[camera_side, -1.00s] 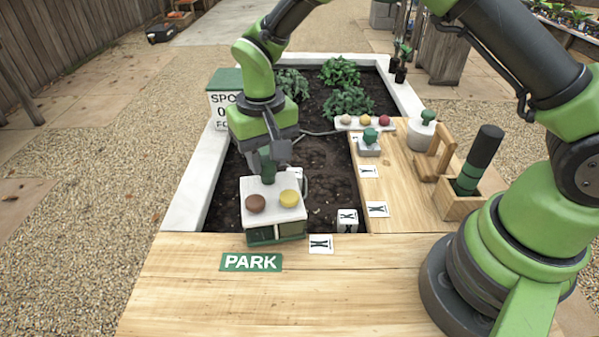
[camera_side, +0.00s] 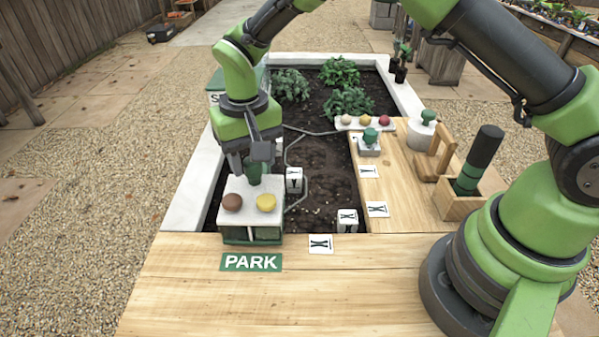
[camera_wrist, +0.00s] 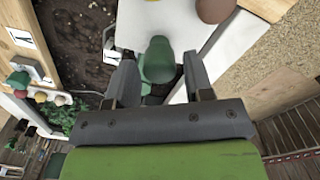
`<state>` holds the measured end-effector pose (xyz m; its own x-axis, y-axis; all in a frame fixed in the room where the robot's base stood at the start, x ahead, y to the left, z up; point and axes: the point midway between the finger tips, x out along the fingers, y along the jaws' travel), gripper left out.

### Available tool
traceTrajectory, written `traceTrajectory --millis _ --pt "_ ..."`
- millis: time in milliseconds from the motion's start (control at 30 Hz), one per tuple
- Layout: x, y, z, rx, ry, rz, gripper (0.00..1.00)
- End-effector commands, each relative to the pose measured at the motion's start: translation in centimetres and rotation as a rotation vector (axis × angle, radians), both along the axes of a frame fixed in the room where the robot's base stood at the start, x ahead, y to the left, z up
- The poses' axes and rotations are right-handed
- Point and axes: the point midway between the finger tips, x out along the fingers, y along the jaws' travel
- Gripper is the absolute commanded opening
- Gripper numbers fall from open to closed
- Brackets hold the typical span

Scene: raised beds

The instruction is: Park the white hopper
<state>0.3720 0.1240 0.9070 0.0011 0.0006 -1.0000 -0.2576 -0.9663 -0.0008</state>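The white hopper (camera_side: 248,192) is a white-topped box with a green lower part. It is at the near left corner of the soil bed, just behind the green PARK label (camera_side: 251,262). A brown and a yellow ball sit on its top. My gripper (camera_side: 252,166) points down over its green knob (camera_wrist: 158,60), with a finger on each side. In the wrist view the hopper's white top (camera_wrist: 160,22) lies beyond the knob.
A marked white cube (camera_side: 294,180) stands right of the hopper and another (camera_side: 347,220) near the bed's front edge. A grey cable (camera_side: 300,150) runs over the soil. The wooden front deck (camera_side: 330,285) is mostly clear. A white-and-green box (camera_side: 215,98) is behind my arm.

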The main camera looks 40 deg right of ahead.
Motion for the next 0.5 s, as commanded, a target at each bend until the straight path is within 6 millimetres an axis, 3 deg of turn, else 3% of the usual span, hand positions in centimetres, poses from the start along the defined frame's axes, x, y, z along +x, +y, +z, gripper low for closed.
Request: traceTrajectory --millis 300,500 --pt "0.0 0.0 0.1 0.0 0.0 -0.001 0.53" --pt "0.1 0.0 1.9 0.0 -0.002 0.0 0.53"
